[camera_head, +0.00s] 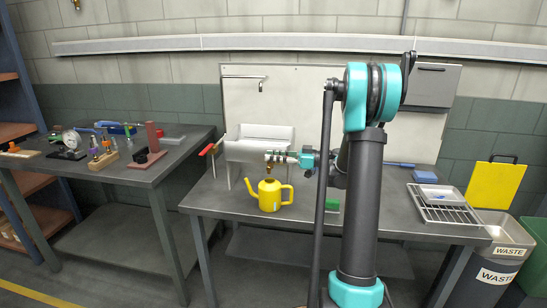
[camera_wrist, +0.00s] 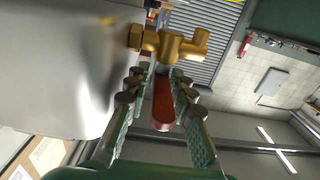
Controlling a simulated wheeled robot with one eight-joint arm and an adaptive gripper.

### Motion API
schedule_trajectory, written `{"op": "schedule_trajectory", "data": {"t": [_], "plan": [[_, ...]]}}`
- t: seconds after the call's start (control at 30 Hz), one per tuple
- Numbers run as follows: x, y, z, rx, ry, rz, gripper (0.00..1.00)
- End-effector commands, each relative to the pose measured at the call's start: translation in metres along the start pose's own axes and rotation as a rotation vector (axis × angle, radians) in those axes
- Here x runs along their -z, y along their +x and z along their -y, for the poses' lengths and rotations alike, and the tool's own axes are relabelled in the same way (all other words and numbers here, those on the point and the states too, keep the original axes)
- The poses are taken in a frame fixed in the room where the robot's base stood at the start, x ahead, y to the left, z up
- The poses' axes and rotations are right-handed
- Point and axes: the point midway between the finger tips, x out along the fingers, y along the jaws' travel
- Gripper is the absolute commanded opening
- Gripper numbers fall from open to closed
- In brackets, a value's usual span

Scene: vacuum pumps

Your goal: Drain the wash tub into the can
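The pale wash tub (camera_head: 258,148) stands raised on legs on the right-hand bench. In the wrist view its metal wall (camera_wrist: 60,65) fills the left side, with a brass tap (camera_wrist: 172,45) fixed to it. The tap's red lever (camera_wrist: 162,105) lies between the two fingers of my gripper (camera_wrist: 160,78). Gaps show on both sides of the lever, so the fingers look open around it. In the head view my gripper (camera_head: 277,157) is at the tub's front. The yellow can (camera_head: 270,196) stands upright on the bench below the tap, spout to the left. Its inside is hidden.
A red-handled item (camera_head: 209,149) is left of the tub. A small green block (camera_head: 333,206) lies right of the can. A wire rack with a tray (camera_head: 441,195) sits at the bench's right end. The left bench (camera_head: 120,165) holds several tools. Waste bins (camera_head: 502,240) stand at right.

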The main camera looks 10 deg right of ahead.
Motion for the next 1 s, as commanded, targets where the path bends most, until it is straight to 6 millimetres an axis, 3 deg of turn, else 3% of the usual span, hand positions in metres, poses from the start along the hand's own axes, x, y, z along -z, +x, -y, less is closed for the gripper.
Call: {"op": "schedule_trajectory", "data": {"t": [0.27, 0.7, 1.0], "plan": [[0.0, -0.011, -0.001, -0.003, 0.0, 0.0, 0.23], [0.0, -0.094, -0.001, -0.003, 0.0, 0.0, 0.23], [0.0, -0.119, 0.0, -0.001, 0.0, 0.0, 0.23]]}}
